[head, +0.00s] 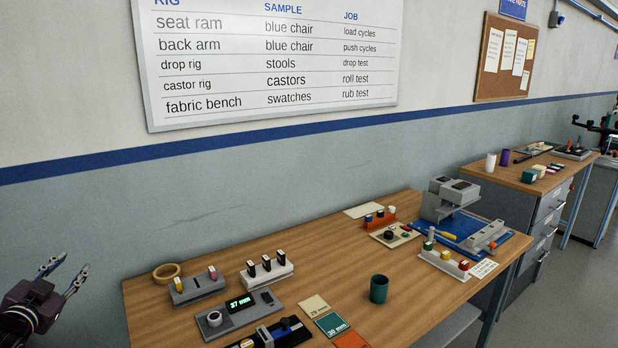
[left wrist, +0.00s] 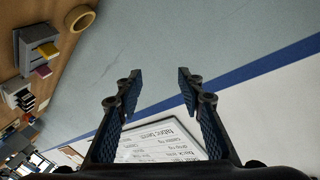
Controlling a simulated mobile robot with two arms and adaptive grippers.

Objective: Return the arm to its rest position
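My left gripper (head: 64,275) is at the lower left of the head view, in the air beside the left end of the wooden table (head: 330,262). Its fingers are spread apart with nothing between them. In the left wrist view the two finger pads of the left gripper (left wrist: 158,90) stand wide apart, with the wall and part of the whiteboard (left wrist: 160,148) behind them. My right gripper is in neither view.
The table bears a tape roll (head: 166,273), a grey block with coloured pieces (head: 197,289), a display reading 37 mm (head: 240,303), a green cup (head: 379,289) and a grey machine (head: 447,200). The wall (head: 200,215) runs behind it. Floor shows at right.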

